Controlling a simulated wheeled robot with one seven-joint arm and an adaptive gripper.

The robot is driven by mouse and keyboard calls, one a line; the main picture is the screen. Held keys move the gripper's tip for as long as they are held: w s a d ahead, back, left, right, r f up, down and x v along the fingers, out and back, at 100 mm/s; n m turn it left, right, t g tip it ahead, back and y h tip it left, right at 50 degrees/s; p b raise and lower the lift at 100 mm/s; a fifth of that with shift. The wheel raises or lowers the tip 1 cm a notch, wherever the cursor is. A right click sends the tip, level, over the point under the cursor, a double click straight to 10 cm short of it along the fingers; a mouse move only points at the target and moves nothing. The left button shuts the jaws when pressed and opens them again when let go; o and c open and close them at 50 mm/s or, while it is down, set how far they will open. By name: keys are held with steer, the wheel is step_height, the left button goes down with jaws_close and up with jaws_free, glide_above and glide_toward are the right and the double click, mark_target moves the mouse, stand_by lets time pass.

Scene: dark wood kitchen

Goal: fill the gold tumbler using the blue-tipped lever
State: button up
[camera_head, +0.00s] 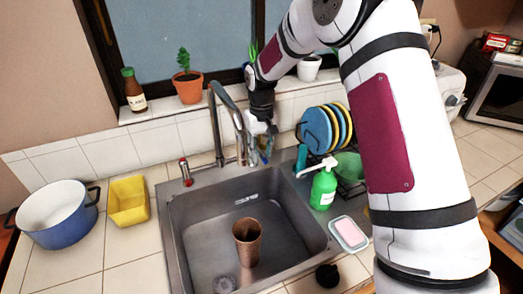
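The copper-gold tumbler (247,243) stands upright on the floor of the sink, below and slightly right of the faucet's spout end. The grey faucet (216,128) arches forward over the sink's back edge, and I see no clear water stream. A red-tipped lever (186,172) stands left of the faucet. My gripper (264,150) reaches down behind the sink, just right of the spout. A small blue part (264,157) shows at its fingertips, probably the blue-tipped lever, mostly hidden by the fingers. Whether the fingers touch it or are closed is unclear.
The grey sink (195,225) has free room around the tumbler. A green soap bottle (323,188), a soap dish (349,233) and a plate rack with plates (315,130) stand to the right. A yellow container (128,201) and blue pot (58,222) stand left.

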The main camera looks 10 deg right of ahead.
jaws_close()
steer(key=d+n, duration=0.1)
steer(key=n+b, duration=0.1)
steer(key=shift+w+d+n, duration=0.25)
steer(key=shift+d+n, duration=0.05)
steer(key=shift+d, duration=0.05)
jaws_free()
stand_by(0.3)
